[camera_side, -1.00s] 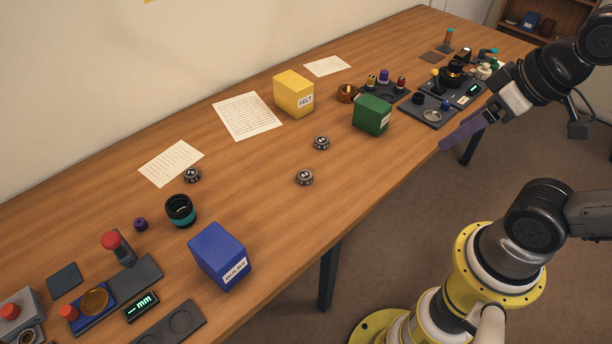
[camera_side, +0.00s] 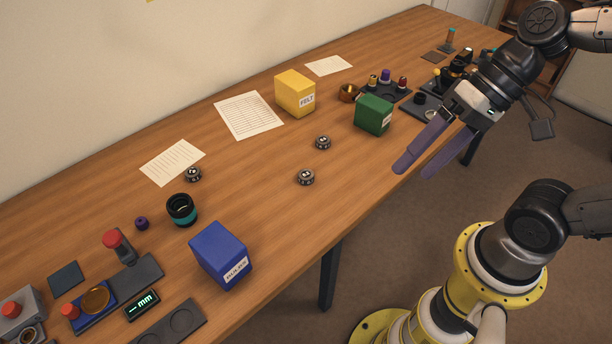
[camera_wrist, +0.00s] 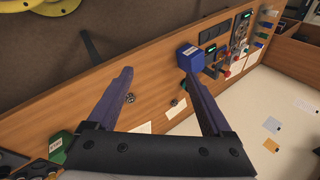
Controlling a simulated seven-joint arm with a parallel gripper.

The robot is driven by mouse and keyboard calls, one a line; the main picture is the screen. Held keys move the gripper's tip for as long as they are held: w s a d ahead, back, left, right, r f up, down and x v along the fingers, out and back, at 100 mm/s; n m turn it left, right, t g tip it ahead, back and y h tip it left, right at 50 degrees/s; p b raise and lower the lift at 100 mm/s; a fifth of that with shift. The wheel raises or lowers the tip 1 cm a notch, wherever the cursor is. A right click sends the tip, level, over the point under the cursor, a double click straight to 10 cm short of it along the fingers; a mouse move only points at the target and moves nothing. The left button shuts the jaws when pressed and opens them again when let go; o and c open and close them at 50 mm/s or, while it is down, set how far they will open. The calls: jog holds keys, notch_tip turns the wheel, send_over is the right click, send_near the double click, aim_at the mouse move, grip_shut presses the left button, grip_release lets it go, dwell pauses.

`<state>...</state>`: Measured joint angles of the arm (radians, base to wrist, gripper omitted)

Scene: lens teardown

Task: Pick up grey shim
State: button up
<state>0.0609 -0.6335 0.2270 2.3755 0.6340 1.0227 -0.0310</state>
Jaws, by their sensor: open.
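My gripper (camera_side: 416,170) has two long purple fingers, spread apart with nothing between them. It hangs over the front edge of the table, right of the small discs, and its fingers also show in the wrist view (camera_wrist: 155,62). I cannot pick out for certain which thing is the grey shim. Three small dark-and-silver round pieces lie on the bare wood: one near the middle (camera_side: 323,143), one closer to the front edge (camera_side: 305,177), and one by the left paper (camera_side: 193,174). The gripper touches none of them.
A green box (camera_side: 373,114) and a yellow FELT box (camera_side: 295,93) stand behind the discs. A blue box (camera_side: 220,255) stands at front left, near a black-and-teal lens barrel (camera_side: 181,210). Trays and tools crowd both table ends. The wood around the discs is clear.

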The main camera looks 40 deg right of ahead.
jog(key=w+f+m+t+y, duration=0.2)
jog(key=w+f+m+y, duration=0.1)
jog(key=w+m, duration=0.4)
jog(key=w+f+m+t+y, duration=0.1)
jog(key=w+f+m+y, duration=0.2)
jog(key=w+m, duration=0.35)
jog(key=d+f+m+t+h, duration=0.1)
jog(key=d+f+m, duration=0.2)
jog(key=f, duration=0.2)
jog(key=w+d+f+m+t+h, duration=0.1)
jog(key=d+f+m+t, duration=0.1)
jog(key=d+f+m, duration=0.1)
jog(key=d+f+m+t+h, duration=0.2)
jog(key=d+f+m, duration=0.2)
jog(key=f+m, duration=0.1)
jog(key=shift+w+f+m, duration=0.15)
jog(key=shift+f+m, duration=0.1)
jog(key=shift+f, duration=0.55)
jog(key=shift+w+d, duration=0.1)
send_near(309, 174)
jog(key=x, duration=0.3)
jog(key=shift+s+a+f, duration=0.15)
jog(key=shift+s+a, duration=0.05)
jog(key=shift+x, duration=2.95)
jog(key=shift+w+d, duration=0.15)
grip_shut()
